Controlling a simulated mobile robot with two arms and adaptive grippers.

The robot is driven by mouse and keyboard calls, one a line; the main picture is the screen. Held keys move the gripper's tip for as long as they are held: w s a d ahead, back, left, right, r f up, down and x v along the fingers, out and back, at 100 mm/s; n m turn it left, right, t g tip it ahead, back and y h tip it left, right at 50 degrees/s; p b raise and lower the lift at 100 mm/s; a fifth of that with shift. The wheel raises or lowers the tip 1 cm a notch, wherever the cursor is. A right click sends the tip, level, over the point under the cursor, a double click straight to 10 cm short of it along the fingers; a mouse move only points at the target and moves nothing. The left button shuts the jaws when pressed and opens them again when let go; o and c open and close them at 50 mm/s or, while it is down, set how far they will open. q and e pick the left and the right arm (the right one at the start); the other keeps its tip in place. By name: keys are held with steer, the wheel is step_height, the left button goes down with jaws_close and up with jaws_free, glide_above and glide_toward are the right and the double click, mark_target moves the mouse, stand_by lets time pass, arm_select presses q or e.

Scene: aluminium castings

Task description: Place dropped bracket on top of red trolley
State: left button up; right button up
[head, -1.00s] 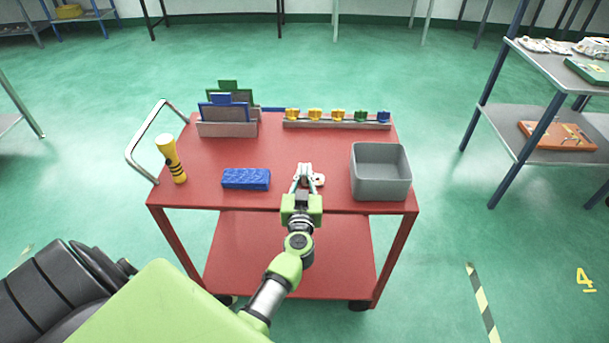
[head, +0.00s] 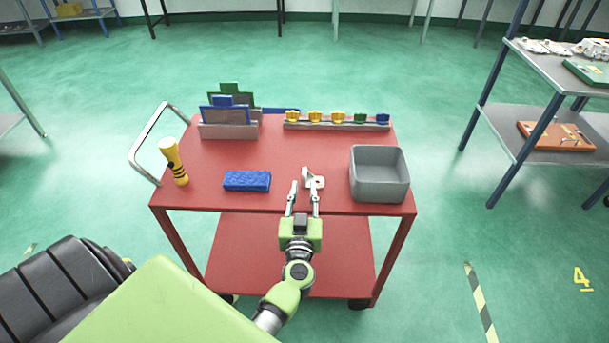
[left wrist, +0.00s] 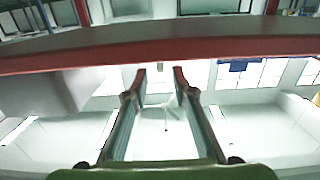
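The bracket (head: 314,181), a small pale metal casting, lies on the top of the red trolley (head: 230,205), near the front edge and left of the grey bin. My left gripper (head: 304,186) is at the front edge of the trolley top, just in front of the bracket. Its fingers are spread, with nothing held between them; the right fingertip overlaps the bracket's near side in the picture, and I cannot tell if they touch. In the left wrist view the open fingers (left wrist: 160,80) point at the red trolley edge; I cannot make out the bracket there. My right gripper is out of view.
On the trolley top are a grey bin (head: 379,190), a blue block (head: 247,181), a yellow flashlight (head: 174,162), a rack of boards (head: 229,131) and a strip with coloured knobs (head: 337,124). A shelf unit (head: 555,100) stands at the right.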

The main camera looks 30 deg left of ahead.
arm_select(q)
steer(key=shift+p+v, duration=0.4)
steer(key=shift+v, duration=2.3)
